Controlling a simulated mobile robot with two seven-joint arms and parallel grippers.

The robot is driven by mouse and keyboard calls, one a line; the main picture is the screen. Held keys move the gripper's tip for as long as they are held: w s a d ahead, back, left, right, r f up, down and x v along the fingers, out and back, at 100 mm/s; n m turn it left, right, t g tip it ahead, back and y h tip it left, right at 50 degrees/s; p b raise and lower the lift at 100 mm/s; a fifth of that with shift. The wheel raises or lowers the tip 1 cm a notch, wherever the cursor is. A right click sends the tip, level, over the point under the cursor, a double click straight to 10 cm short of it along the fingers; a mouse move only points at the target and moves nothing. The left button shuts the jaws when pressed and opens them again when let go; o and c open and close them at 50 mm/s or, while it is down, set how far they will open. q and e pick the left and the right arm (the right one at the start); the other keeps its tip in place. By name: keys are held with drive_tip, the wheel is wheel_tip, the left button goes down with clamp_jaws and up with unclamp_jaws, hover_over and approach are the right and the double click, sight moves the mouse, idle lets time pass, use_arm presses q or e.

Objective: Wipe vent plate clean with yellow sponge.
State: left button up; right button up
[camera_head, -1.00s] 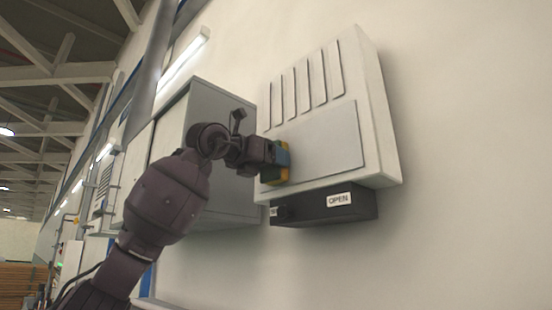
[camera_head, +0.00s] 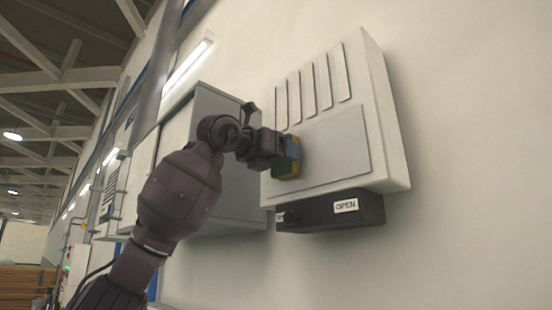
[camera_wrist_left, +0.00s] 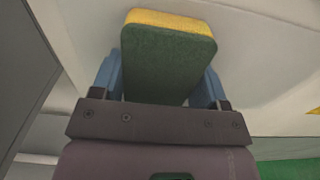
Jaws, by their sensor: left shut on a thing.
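The vent plate (camera_head: 326,150) is a pale grey rectangle on the front of a white wall box, below a row of slots. My left gripper (camera_head: 291,158) is shut on the yellow sponge (camera_head: 284,172) at the plate's left part. In the left wrist view, the sponge (camera_wrist_left: 168,57) has a green side and a yellow far face, between the blue fingers of my left gripper (camera_wrist_left: 163,82). The yellow face is turned to the plate and appears against or very near it; contact is hidden. No dirt can be made out on the plate. My right gripper is not in view.
A black unit (camera_head: 330,211) with an OPEN label sits under the white box (camera_head: 380,120). A grey cabinet (camera_head: 228,180) stands on the wall at left, behind my left arm. The wall right of the box is clear.

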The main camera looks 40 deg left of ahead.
sight(308, 152)
use_arm(q)
drive_tip(key=shift+s+d, duration=0.15)
drive_tip(key=shift+d, duration=2.2)
drive_tip(key=shift+s+d, duration=0.15)
drive_tip(key=shift+d, duration=2.2)
drive_tip(key=shift+s+d, duration=0.2)
drive_tip(key=shift+d, duration=1.7)
drive_tip(key=shift+b, duration=0.35)
drive_tip(key=shift+w+a, duration=0.15)
drive_tip(key=shift+a, duration=1.75)
drive_tip(key=shift+w+a, duration=0.15)
drive_tip(key=shift+a, duration=1.75)
drive_tip(key=shift+w+a+p, duration=0.2)
drive_tip(key=shift+a, duration=1.75)
drive_tip(key=shift+w+a+p, duration=0.15)
drive_tip(key=shift+a, duration=1.75)
drive_tip(key=shift+s, duration=0.15)
drive_tip(key=s+b, duration=0.1)
drive_tip(key=s, duration=0.4)
drive_tip(key=shift+s+a+b, duration=0.2)
drive_tip(key=shift+s+b, duration=0.15)
drive_tip(key=shift+b, duration=0.05)
